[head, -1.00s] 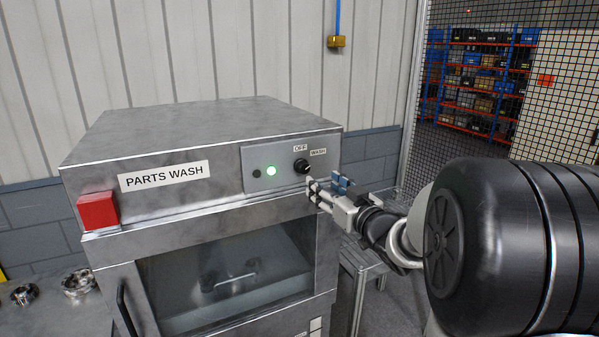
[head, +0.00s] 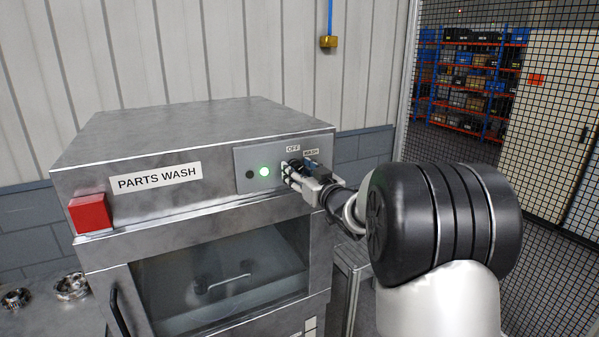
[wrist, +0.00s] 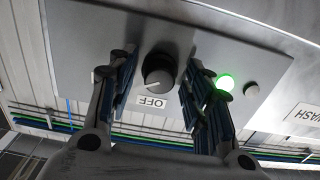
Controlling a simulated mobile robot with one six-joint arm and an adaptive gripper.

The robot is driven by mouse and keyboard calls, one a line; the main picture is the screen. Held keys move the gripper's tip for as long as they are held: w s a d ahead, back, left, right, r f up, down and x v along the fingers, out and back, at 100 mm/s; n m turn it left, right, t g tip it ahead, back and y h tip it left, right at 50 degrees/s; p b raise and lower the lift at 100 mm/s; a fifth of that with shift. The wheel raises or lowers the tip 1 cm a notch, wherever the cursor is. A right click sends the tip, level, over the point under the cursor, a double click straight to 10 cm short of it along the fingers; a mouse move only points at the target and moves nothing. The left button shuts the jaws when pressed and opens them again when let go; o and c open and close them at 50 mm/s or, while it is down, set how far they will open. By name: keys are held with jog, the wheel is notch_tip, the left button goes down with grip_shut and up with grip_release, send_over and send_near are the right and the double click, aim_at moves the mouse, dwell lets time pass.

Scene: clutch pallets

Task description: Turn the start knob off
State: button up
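The start knob (head: 294,163) is a dark round knob at the right of the parts washer's control panel (head: 240,160). In the wrist view, the knob (wrist: 158,68) sits between my two fingers, with a pale mark on its lower edge, on the side of the OFF label (wrist: 150,101). My gripper (head: 291,174) is at the panel in the head view and partly covers the knob. My gripper (wrist: 156,82) is open, one finger each side of the knob, with gaps showing. The WASH label (head: 311,153) is partly covered in the head view. A green light (head: 264,171) is lit.
A small dark button (head: 250,174) sits left of the green light. A red box (head: 90,213) is on the washer's left front. The glass door (head: 220,270) lies below the panel. A mesh fence (head: 570,140) stands at right.

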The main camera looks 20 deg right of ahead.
jog(key=c, duration=0.9)
jog(key=shift+n+b, duration=0.3)
jog(key=shift+b, duration=0.05)
jog(key=n+b, duration=0.2)
jog(key=shift+f+n+b, duration=0.1)
jog(key=shift+n+b, duration=0.2)
jog(key=shift+b, duration=0.1)
jog(key=n+b, duration=0.2)
jog(key=shift+n, duration=0.4)
jog(key=n+b, duration=0.3)
jog(key=n, duration=0.1)
jog(key=shift+d+n, duration=0.1)
jog(key=shift+n, duration=0.2)
jog(key=shift+r+n+b, duration=0.2)
jog(key=shift+n+b, duration=0.4)
jog(key=shift+r, duration=0.1)
